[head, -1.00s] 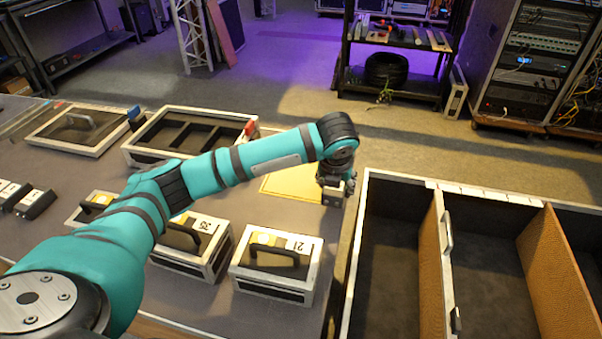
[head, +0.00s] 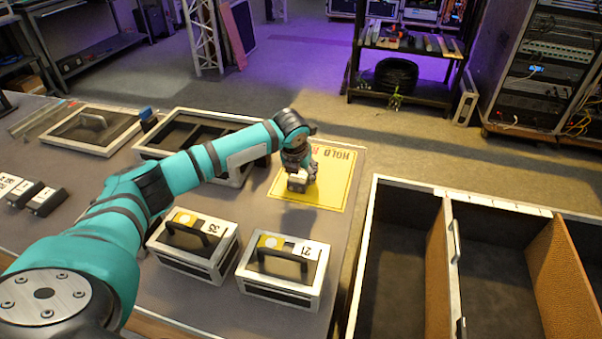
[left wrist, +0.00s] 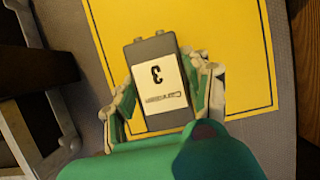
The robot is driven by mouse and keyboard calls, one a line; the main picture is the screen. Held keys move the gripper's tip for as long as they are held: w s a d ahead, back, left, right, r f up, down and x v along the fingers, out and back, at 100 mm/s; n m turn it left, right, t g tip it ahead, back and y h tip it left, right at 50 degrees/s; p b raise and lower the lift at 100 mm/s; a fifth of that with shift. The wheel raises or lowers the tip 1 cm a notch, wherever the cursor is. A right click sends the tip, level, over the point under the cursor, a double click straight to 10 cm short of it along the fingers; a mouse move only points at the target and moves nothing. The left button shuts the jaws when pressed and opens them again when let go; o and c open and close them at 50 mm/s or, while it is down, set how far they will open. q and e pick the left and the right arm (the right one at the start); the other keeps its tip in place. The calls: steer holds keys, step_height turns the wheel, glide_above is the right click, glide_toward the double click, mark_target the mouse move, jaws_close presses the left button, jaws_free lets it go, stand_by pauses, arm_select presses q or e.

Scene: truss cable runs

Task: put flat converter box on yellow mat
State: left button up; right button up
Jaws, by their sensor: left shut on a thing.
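My left gripper (head: 300,180) is shut on the flat converter box (left wrist: 157,82), a dark grey box with a white label marked 3. In the head view the box (head: 298,184) shows small under the fingers, over the left part of the yellow mat (head: 338,182). In the left wrist view the gripper (left wrist: 160,95) has a finger on each side of the box, and the mat (left wrist: 235,50) lies beneath. I cannot tell whether the box touches the mat. My arm and gripper hide part of the mat. My right gripper is not in view.
Two handled cases, 35 (head: 195,243) and 21 (head: 283,268), stand in front of the mat. A compartmented tray (head: 180,122) lies behind my arm. Small dark boxes (head: 45,201) sit at the left. A large open divided case (head: 366,240) stands right of the table.

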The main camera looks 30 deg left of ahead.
arm_select(q)
steer(key=shift+f, duration=0.2)
steer(key=o, duration=1.4)
steer(key=v, duration=1.2)
steer(key=shift+p, duration=0.45)
steer(key=shift+s+r, duration=0.1)
steer(key=shift+r, duration=0.05)
